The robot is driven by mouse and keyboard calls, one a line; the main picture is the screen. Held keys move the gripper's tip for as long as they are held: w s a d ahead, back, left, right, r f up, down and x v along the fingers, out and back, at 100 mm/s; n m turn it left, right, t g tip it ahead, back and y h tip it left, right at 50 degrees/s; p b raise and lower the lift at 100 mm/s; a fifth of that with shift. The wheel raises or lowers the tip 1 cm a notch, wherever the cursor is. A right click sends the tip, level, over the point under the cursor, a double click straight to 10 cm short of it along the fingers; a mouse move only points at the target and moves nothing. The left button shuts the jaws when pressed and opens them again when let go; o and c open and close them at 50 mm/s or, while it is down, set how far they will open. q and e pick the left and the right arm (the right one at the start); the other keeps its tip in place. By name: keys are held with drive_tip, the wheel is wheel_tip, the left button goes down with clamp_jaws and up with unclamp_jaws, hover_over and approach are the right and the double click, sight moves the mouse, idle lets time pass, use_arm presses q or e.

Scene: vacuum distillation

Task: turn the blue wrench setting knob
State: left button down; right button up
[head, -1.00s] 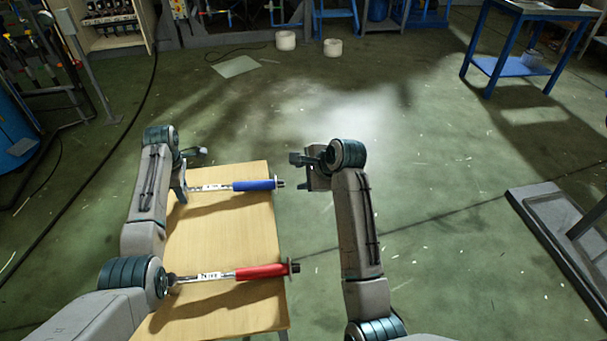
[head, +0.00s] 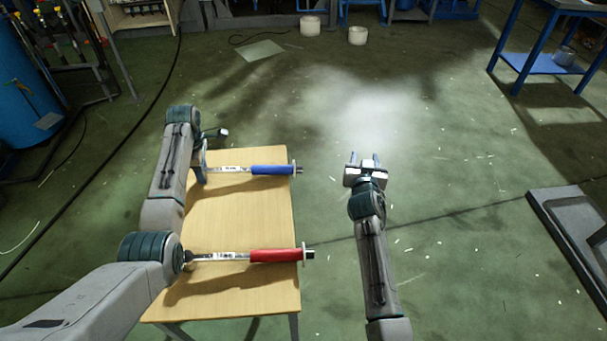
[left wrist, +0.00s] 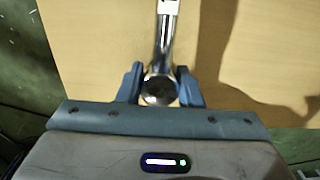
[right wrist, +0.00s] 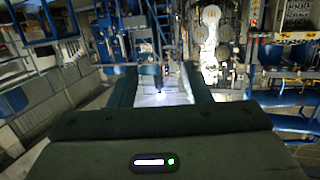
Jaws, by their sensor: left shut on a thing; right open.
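The blue wrench (head: 271,169) has a blue grip with a round flange and setting knob (head: 297,169) at its right end, near the table's right edge. My left gripper (head: 203,167) is shut on the wrench's metal head end. In the left wrist view the round head (left wrist: 159,91) sits between the two blue fingers, with the shaft running away from me. My right gripper (head: 363,163) is open and empty, right of the knob and apart from it, with its fingers pointing away. The right wrist view shows no wrench between its fingers (right wrist: 162,90).
A red wrench (head: 275,255) lies nearer on the wooden table (head: 235,215), its head end partly hidden by my left arm. Green floor is clear right of the table. A grey platform (head: 570,225) is at far right, a blue stand (head: 540,68) at the back right.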

drive_tip(key=s+a+f+n+t+y, duration=0.2)
drive_tip(key=s+a+n+t+y, duration=0.15)
drive_tip(key=n, duration=0.85)
drive_tip(key=n+g+y, duration=0.4)
drive_tip(key=n+y, duration=0.4)
drive_tip(key=n, duration=0.5)
approach(299, 170)
drive_tip(key=f+x, duration=0.1)
drive_tip(key=x, duration=0.7)
drive_tip(key=shift+w+d, duration=0.15)
drive_tip(key=shift+w, duration=0.25)
drive_tip(key=shift+t, duration=0.25)
clamp_jaws()
